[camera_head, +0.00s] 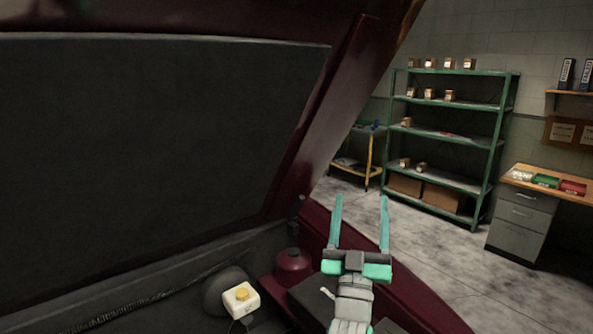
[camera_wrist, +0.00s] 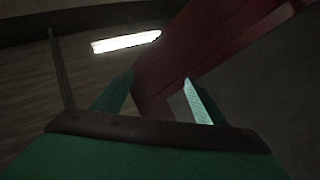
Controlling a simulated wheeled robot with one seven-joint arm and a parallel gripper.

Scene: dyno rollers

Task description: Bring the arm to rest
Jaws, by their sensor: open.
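My gripper (camera_head: 360,215) is in the lower middle of the head view, with its two teal fingers pointing up and spread apart. Nothing is between the fingers. It stands in front of the dark red car body, near the edge of an open compartment. In the wrist view my gripper (camera_wrist: 160,88) also shows its two fingers apart and empty, with a red beam of the car and a bright ceiling lamp (camera_wrist: 125,41) beyond.
A raised dark red lid (camera_head: 150,130) fills the left. Below it are a red round part (camera_head: 293,265) and a white box with a yellow cap (camera_head: 241,299). A green shelf (camera_head: 450,110), a yellow-framed cart (camera_head: 370,155) and a drawer desk (camera_head: 522,215) stand behind clear floor.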

